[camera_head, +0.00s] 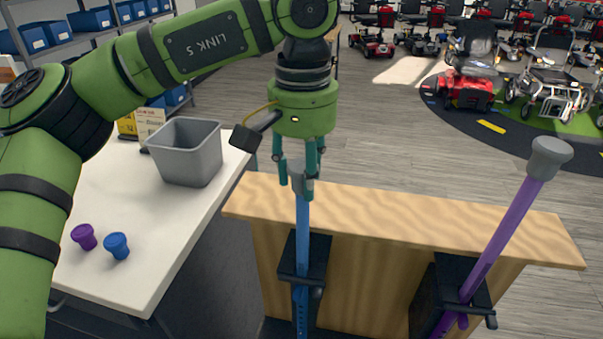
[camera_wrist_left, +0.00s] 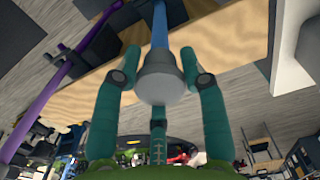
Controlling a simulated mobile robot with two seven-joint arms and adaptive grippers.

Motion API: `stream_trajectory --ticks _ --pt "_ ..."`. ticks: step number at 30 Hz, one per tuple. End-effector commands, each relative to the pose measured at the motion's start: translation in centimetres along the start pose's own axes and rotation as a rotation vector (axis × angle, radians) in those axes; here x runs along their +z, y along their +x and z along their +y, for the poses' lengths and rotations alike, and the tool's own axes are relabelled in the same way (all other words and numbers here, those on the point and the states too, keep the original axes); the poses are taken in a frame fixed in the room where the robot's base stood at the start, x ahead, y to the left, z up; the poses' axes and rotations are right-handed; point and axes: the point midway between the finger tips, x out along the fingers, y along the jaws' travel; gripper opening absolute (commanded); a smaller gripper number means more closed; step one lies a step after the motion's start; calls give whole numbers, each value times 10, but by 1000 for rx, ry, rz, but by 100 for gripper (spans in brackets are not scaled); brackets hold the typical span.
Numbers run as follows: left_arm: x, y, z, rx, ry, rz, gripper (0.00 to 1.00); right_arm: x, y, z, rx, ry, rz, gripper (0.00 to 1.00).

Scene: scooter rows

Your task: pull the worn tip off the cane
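A blue cane (camera_head: 302,222) stands upside down in a black holder (camera_head: 316,256) on the wooden bench, its grey worn tip (camera_head: 296,160) uppermost. The tip also shows in the left wrist view (camera_wrist_left: 161,84), wide end towards the camera. My left gripper (camera_head: 298,186) points straight down over it, fingers around the tip. In the wrist view the fingers (camera_wrist_left: 160,68) stand on both sides with what looks like a narrow gap, so it looks open; the third finger is below the tip. Contact on the hidden side cannot be seen. My right gripper is not in view.
A purple cane (camera_head: 503,228) with a grey tip (camera_head: 549,157) leans in a second holder at right. A grey bin (camera_head: 186,152), a purple tip (camera_head: 84,236) and a blue tip (camera_head: 117,246) are on the white counter (camera_head: 165,225). Scooters stand behind.

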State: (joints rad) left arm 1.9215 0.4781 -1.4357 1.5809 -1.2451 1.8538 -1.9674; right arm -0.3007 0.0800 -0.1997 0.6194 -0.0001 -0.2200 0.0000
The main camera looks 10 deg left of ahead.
Motion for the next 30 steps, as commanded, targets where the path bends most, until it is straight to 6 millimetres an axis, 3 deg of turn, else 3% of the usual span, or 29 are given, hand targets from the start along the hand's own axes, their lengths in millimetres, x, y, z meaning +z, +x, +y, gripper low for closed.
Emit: stream_trajectory --ticks 11,30 --pt "0 -2 0 0 0 -1 0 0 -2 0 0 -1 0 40" --pt "0 -28 0 0 0 -1 0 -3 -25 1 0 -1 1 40"
